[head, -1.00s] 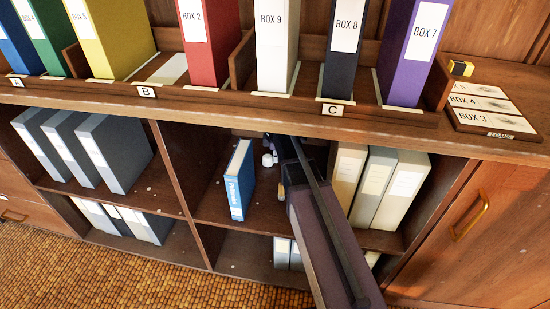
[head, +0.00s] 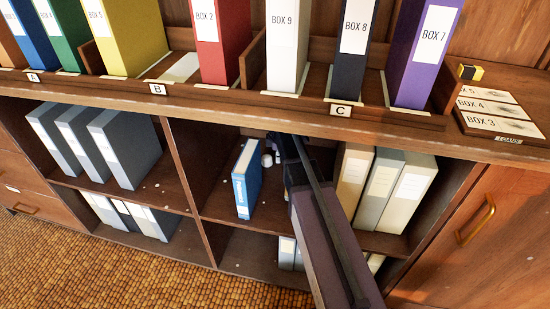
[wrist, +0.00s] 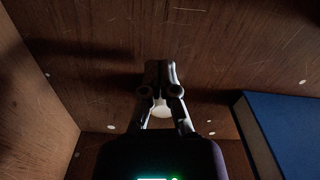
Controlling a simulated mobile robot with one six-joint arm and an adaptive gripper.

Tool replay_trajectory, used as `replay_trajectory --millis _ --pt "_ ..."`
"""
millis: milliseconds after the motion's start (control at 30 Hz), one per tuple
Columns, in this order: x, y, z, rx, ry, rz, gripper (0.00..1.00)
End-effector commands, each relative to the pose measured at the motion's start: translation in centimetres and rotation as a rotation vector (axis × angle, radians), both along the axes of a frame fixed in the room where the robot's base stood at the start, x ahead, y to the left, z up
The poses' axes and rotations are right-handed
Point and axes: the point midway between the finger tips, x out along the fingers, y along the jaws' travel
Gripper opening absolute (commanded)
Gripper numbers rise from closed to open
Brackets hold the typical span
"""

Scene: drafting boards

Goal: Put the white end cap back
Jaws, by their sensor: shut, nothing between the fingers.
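My gripper (wrist: 159,74) is shut with its fingertips together in the wrist view. In the head view my arm reaches into the middle upper compartment, and its end is mostly hidden there. A small white rounded thing (wrist: 161,109) shows just behind my fingers in the wrist view, partly covered by them. It is apparently the same small white thing (head: 267,159) seen right of the blue binder in the head view. I cannot tell for sure that it is the white end cap. Nothing is visibly held between the fingertips.
A blue binder (head: 246,179) stands left of my gripper; its side (wrist: 290,135) shows at right in the wrist view. Pale binders (head: 383,190) stand right of my arm. Compartment walls are close. Coloured box files, including purple BOX 7 (head: 424,55), stand on the top.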

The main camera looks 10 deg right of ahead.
Motion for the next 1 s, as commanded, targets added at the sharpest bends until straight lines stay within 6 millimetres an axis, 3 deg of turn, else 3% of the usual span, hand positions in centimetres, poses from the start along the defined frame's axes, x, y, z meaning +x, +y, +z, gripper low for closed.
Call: replay_trajectory --millis 233,1000 --pt "-0.6 -2.8 0.0 0.000 0.000 0.002 0.00" --pt "-0.5 -2.4 7.0 0.000 0.000 0.007 0.00"
